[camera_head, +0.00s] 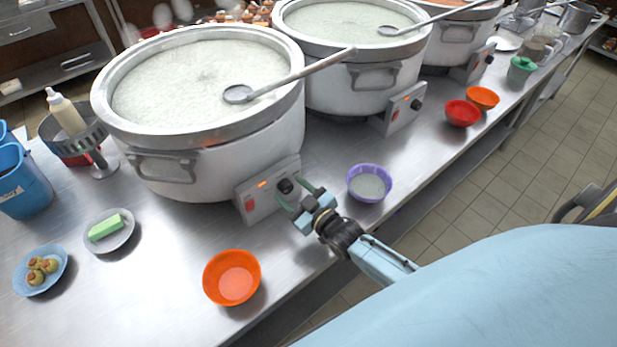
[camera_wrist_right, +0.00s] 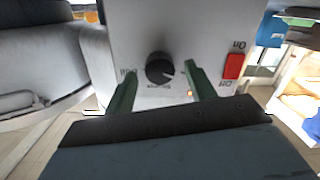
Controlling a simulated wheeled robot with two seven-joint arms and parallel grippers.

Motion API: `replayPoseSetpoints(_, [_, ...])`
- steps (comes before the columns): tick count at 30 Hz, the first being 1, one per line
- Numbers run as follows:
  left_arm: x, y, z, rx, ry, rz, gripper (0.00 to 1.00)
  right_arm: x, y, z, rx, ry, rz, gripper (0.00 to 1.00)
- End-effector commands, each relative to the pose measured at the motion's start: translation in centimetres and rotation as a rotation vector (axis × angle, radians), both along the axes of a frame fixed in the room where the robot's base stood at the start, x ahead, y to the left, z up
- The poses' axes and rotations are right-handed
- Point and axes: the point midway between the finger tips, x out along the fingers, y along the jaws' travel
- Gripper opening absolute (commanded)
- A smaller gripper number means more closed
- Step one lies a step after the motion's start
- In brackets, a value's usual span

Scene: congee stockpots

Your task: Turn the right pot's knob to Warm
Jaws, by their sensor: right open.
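Three large white pots stand in a row: the nearest pot (camera_head: 215,160), the middle pot (camera_head: 350,82) and the far pot (camera_head: 455,45). The nearest pot's control box (camera_head: 262,195) carries a black knob (camera_head: 285,186), a red switch (camera_head: 250,204) and a lit orange lamp. My right gripper (camera_head: 298,194) is at this box, open. In the right wrist view its green fingers (camera_wrist_right: 161,90) sit on either side of the black knob (camera_wrist_right: 160,68), with gaps. A light mark on the knob faces lower right there; the small labels look upside down. My left gripper is not in view.
A purple bowl (camera_head: 369,184) stands close to my right gripper, and an orange bowl (camera_head: 232,277) nearer the front edge. The middle pot's control box (camera_head: 404,108) also has a knob. A ladle (camera_head: 290,78) lies across the nearest pot. A plate with a green block (camera_head: 107,228) is at left.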

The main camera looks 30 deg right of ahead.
Motion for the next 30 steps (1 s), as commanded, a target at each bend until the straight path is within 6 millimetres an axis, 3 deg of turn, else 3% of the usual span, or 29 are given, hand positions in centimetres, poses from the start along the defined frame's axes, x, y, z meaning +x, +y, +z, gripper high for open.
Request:
replayPoseSetpoints(12, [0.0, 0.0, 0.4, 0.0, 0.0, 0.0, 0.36, -8.2, -1.3, 0.6, -0.001, 0.003, 0.001, 0.55])
replayPoseSetpoints(18, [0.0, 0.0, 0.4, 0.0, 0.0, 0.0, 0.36, -11.2, -1.8, 0.8, -0.001, 0.002, 0.001, 0.55])
replayPoseSetpoints(30, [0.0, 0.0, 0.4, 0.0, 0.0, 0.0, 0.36, -12.4, -2.1, 1.0, -0.001, 0.0, 0.0, 0.55])
